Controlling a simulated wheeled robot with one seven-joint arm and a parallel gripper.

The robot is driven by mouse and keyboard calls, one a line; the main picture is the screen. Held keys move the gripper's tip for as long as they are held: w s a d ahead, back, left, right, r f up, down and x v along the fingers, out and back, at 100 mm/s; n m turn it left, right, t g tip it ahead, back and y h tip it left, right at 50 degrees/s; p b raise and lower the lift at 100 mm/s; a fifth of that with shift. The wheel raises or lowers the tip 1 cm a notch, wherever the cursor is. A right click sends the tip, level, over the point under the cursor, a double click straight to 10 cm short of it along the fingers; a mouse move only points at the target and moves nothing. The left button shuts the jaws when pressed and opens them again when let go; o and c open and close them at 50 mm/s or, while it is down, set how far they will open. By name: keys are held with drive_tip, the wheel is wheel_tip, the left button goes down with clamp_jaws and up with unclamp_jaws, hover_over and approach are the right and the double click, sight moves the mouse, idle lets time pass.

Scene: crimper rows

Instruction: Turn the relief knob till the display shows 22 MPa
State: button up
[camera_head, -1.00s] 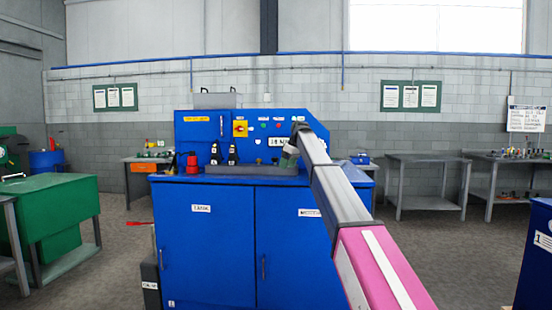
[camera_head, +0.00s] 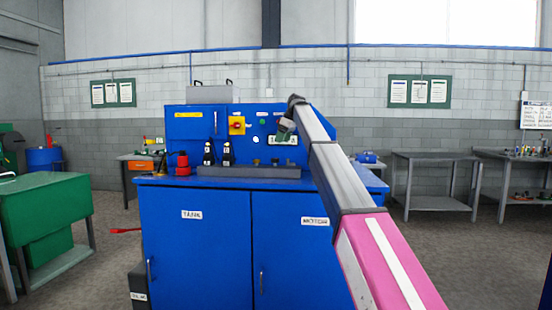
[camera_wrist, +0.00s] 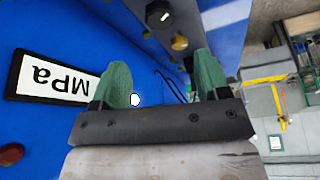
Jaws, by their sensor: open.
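My gripper (camera_head: 284,128) is open and empty, in front of the panel of the blue power unit (camera_head: 196,245). In the wrist view its two green fingers (camera_wrist: 161,60) stand apart. The white display (camera_head: 283,141) is partly covered by my gripper in the head view. In the wrist view the display (camera_wrist: 50,78) shows upside down; only "MPa" is readable, and the number is out of sight. Two knobs, one grey-topped (camera_wrist: 158,13) and one dark yellow-brown (camera_wrist: 180,42), lie beyond the fingertips, apart from them. I cannot tell which is the relief knob.
A red-and-yellow switch (camera_head: 237,125) and a red cylindrical part (camera_head: 182,164) are left of my gripper. A red button (camera_wrist: 11,154) shows in the wrist view.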

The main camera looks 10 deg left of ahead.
sight(275, 161)
drive_tip(key=x, duration=1)
drive_tip(key=shift+f, duration=0.15)
drive_tip(key=shift+c, duration=0.4)
drive_tip(key=c, duration=0.9)
